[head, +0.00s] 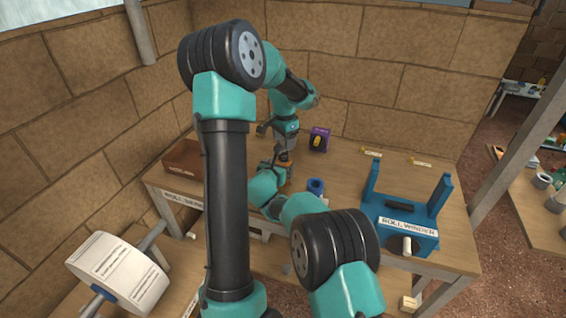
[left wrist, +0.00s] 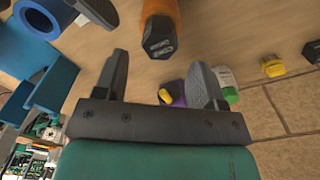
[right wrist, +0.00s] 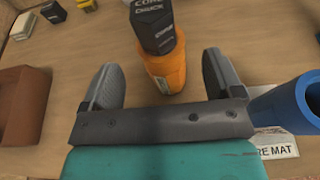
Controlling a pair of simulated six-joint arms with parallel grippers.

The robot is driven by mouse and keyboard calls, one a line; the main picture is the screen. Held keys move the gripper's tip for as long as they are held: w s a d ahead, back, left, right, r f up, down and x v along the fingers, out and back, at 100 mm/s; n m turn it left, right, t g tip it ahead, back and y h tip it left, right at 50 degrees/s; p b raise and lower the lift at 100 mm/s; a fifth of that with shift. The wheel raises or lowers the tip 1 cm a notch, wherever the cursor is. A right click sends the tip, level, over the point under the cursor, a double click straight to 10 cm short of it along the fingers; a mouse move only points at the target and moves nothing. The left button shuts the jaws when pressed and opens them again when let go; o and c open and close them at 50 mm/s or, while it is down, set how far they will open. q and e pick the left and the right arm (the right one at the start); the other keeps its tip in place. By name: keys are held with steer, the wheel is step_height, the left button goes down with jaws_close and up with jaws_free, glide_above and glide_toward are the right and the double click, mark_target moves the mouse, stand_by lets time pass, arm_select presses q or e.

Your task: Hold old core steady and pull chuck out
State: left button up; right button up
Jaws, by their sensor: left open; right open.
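A black chuck with white lettering (right wrist: 153,25) sits at the end of an orange cylinder (right wrist: 166,68), which looks like the old core. In the left wrist view the black end (left wrist: 159,38) and orange body (left wrist: 160,8) lie beyond my fingers. My left gripper (head: 285,152) is open and empty above the piece; its fingers also show in the left wrist view (left wrist: 158,72). My right gripper (head: 277,172) is open low beside the piece; in the right wrist view the orange body shows between its fingers (right wrist: 163,75). I cannot tell whether they touch. The head view mostly hides the piece.
A blue tube (head: 316,187) stands close right of my right gripper. The blue roll winder (head: 390,220) is further right. A purple box (head: 319,138) stands behind, and a brown tray (head: 184,157) is at the left. A paper roll (head: 115,272) is at the front left.

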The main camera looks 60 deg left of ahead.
mark_target(283, 162)
steer(key=shift+x, duration=2.4)
steer(key=c, duration=1.2)
arm_select(q)
steer(key=shift+o, duration=0.2)
